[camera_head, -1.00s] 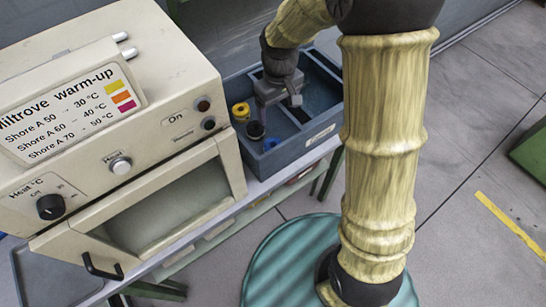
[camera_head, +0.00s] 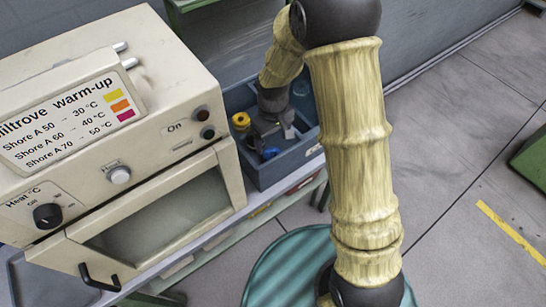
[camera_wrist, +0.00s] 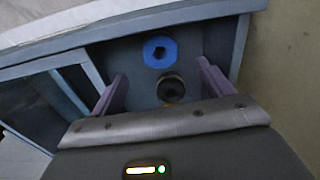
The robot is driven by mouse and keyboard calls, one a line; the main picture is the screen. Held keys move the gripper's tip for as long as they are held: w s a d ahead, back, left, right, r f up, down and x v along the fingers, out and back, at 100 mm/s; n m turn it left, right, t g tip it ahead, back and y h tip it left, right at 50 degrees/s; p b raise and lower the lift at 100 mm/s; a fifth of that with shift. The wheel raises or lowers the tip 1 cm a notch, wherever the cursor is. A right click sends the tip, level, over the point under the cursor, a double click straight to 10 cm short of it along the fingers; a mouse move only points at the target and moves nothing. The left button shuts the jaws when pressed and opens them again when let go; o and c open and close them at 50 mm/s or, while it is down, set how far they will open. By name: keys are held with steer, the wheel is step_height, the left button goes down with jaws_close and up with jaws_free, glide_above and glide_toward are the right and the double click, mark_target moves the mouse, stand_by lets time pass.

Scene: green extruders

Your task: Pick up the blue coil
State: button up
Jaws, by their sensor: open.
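The blue coil (camera_wrist: 160,50) lies in a compartment of a blue-grey divided bin (camera_head: 300,158). In the wrist view it sits near the far wall, with a dark hole in its middle. A dark coil (camera_wrist: 172,88) lies right beside it, nearer to my gripper. My gripper (camera_wrist: 162,70) is open and empty, its two purple fingers pointing down into the compartment on either side of the dark coil and short of the blue one in the picture. In the head view the blue coil (camera_head: 270,153) shows just below my gripper (camera_head: 262,145), and the dark coil is hidden.
A yellow coil (camera_head: 240,121) lies at the bin's left side in the head view. The bin's dividers and walls stand close around my fingers. A cream warm-up oven (camera_head: 110,130) with its door handle stands directly left of the bin.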

mark_target(273, 155)
steer(key=shift+f, duration=1.7)
step_height(273, 155, down, 6)
steer(key=shift+r, duration=0.1)
steer(key=c, duration=1.1)
steer(key=shift+r, duration=0.1)
step_height(273, 155, up, 10)
steer(key=shift+f, duration=0.1)
